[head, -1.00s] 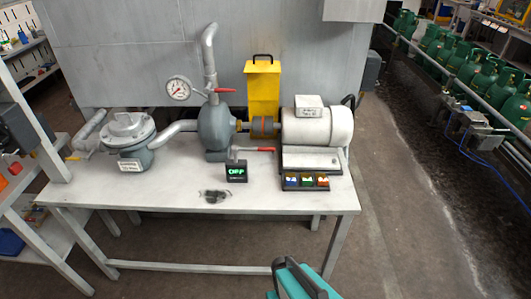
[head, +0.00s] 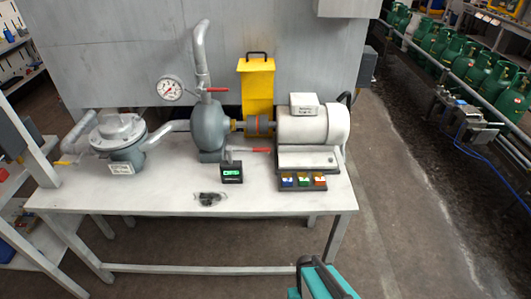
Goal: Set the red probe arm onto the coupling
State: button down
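The red probe arm (head: 250,149) points right from the top of a small dark box with a green display (head: 232,173), on the bench in the head view. The display's characters are blurred. The coupling (head: 258,125), a short banded shaft piece, sits between the grey pump (head: 209,132) and the white motor (head: 313,124), behind and above the probe arm. The two look apart. My gripper (head: 318,279) shows only as teal and dark parts at the bottom edge, in front of the bench and far from the probe arm. Its fingertips cannot be made out.
The white bench (head: 120,195) has free room at its front. A dark tray with coloured blocks (head: 303,182) lies in front of the motor. A yellow guard (head: 258,88) stands behind the coupling. A railing and green gas cylinders (head: 483,70) are at right.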

aim_at(229, 149)
jog(key=z, duration=0.25)
jog(key=k, duration=0.85)
jog(key=u, duration=1.4)
jog(key=i, duration=1)
jog(key=u, duration=0.05)
